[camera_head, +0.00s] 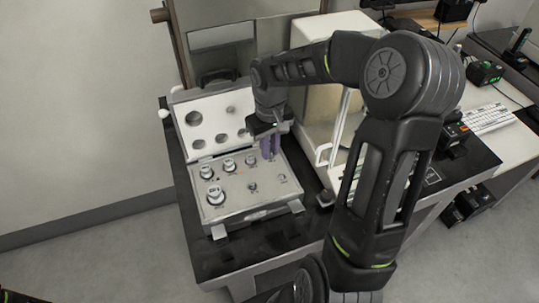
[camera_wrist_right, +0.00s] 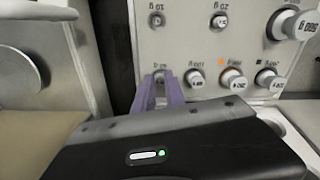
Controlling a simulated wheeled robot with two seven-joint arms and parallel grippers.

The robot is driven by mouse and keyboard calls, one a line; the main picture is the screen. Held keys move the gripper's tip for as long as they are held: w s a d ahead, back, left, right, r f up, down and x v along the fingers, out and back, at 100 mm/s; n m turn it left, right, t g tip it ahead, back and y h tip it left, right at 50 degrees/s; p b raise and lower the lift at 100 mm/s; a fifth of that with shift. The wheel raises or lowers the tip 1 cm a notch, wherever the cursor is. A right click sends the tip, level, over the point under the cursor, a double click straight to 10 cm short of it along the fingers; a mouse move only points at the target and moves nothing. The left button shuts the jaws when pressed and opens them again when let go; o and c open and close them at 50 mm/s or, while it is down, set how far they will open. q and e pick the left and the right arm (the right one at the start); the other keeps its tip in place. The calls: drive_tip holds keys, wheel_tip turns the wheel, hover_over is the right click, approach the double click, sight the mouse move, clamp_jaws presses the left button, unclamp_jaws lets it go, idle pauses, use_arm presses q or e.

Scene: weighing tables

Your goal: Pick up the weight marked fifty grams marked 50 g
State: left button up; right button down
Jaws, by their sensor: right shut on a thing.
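The weight marked 50 g (camera_wrist_right: 160,76) sits at its label in the case panel in the right wrist view, its top showing between two purple fingertips. My right gripper (camera_wrist_right: 160,92) is shut on it; whether the weight is lifted at all I cannot tell. In the head view the right gripper (camera_head: 269,150) reaches down at the back right of the open weight case (camera_head: 226,214), and the weight is hidden there. My left gripper is not in view.
Several other weights stand in the case, including the 100 g one (camera_wrist_right: 196,80) close beside the fingers. The open lid (camera_head: 216,140) stands behind. A white balance enclosure (camera_head: 317,125) is close on the right. The black tabletop (camera_head: 262,252) is clear in front.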

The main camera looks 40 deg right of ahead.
wheel_tip(320, 180, up, 10)
drive_tip(key=b, duration=0.1)
idle(0.6)
